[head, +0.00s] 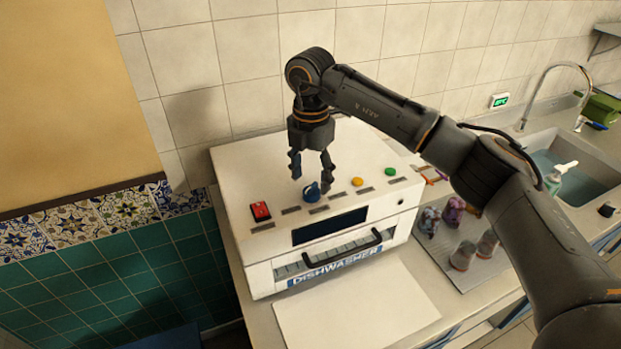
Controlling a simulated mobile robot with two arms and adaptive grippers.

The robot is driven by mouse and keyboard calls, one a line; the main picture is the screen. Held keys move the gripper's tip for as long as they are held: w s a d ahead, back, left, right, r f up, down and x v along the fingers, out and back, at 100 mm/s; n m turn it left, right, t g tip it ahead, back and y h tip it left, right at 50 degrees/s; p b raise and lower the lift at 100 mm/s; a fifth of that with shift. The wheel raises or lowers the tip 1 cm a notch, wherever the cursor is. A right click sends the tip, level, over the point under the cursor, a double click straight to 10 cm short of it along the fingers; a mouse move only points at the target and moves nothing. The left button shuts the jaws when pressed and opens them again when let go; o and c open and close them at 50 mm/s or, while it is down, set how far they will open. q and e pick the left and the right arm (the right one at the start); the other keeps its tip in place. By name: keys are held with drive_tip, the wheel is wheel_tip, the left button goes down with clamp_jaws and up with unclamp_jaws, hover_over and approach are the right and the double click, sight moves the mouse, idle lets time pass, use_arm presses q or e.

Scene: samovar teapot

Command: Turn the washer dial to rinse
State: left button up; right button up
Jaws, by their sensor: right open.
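A white dishwasher (250,250) stands on the counter, with "DISHWASHER" lettered on its front. Its blue dial (311,192) sits on the top panel, with small dark labels around it that are too small to read. My right gripper (312,184) points down over the dial, with its fingers open. The fingertips are close to the dial, one on each side as seen here; I cannot tell whether they touch it. My left gripper is not in view.
The panel also has a red switch (260,210), a yellow button (357,181) and a green button (390,171). A black door handle (340,257) crosses the front. Cups (463,255) stand on a tray to the right, near a sink (572,180). The tiled wall is behind.

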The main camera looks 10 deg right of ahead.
sight(311, 187)
wheel_tip(311, 187, down, 2)
drive_tip(key=shift+s+p, duration=0.1)
drive_tip(key=shift+p, duration=0.2)
drive_tip(key=shift+f, duration=0.5)
drive_tip(key=shift+c, duration=0.3)
drive_tip(key=c, duration=1.1)
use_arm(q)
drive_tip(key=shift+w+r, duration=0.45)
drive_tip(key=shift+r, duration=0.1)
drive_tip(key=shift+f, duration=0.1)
